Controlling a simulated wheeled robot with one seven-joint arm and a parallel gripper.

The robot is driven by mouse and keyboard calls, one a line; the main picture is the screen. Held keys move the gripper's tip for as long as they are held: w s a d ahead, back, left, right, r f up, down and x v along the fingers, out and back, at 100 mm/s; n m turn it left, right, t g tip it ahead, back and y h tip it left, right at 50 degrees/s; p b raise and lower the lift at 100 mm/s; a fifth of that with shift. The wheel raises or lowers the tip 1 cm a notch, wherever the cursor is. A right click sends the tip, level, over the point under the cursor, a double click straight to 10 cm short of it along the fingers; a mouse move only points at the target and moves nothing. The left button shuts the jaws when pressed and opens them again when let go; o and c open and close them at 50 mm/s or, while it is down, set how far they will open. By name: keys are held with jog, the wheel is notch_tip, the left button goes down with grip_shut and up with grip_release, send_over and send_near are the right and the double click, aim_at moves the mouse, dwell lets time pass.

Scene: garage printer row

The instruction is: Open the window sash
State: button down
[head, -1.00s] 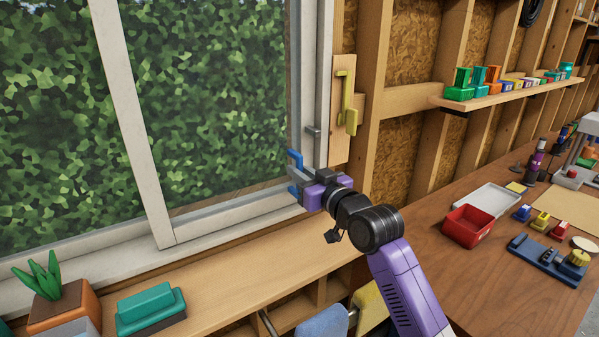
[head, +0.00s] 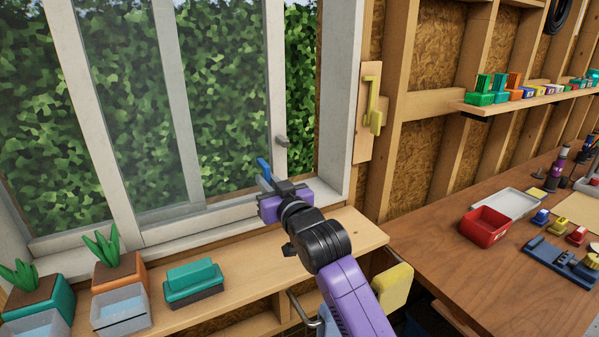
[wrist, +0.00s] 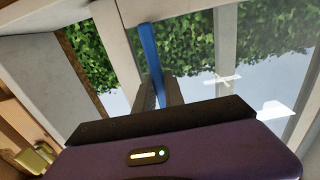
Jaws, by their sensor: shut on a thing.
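The window sash (head: 276,75) is a white-framed sliding pane. Its right stile stands clear of the right window jamb (head: 340,95), and a strip of hedge shows through the gap. A blue handle (head: 264,170) is on the lower part of the stile; it also shows in the wrist view (wrist: 151,55). My gripper (head: 269,183) is shut on the blue handle, with its dark fingers (wrist: 159,92) on both sides of it in the wrist view. The handle's lower end is hidden between the fingers. A small grey catch (head: 281,141) sits on the stile above my gripper.
A wooden ledge (head: 345,232) runs below the window, with a teal box (head: 194,280) and potted plants (head: 118,270) at left. A yellow hook handle (head: 373,105) is on a board right of the window. A brown workbench (head: 440,240) with a red bin (head: 485,226) stands at right.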

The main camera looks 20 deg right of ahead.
jog(key=a, duration=0.5)
jog(key=a+b, duration=0.1)
jog(key=a, duration=0.4)
jog(key=a+b, duration=0.1)
jog(key=a, duration=0.4)
jog(key=shift+s+f, duration=0.1)
jog(key=shift+s, duration=0.3)
jog(key=shift+a+b, duration=0.35)
jog(key=shift+a, duration=0.2)
jog(key=c, duration=1.4)
grip_release()
jog(key=shift+c, duration=0.2)
jog(key=shift+d, duration=0.1)
jog(key=s+b, duration=0.1)
jog(key=s, duration=0.6)
jog(key=shift+s+d, duration=0.15)
jog(key=shift+s, duration=0.25)
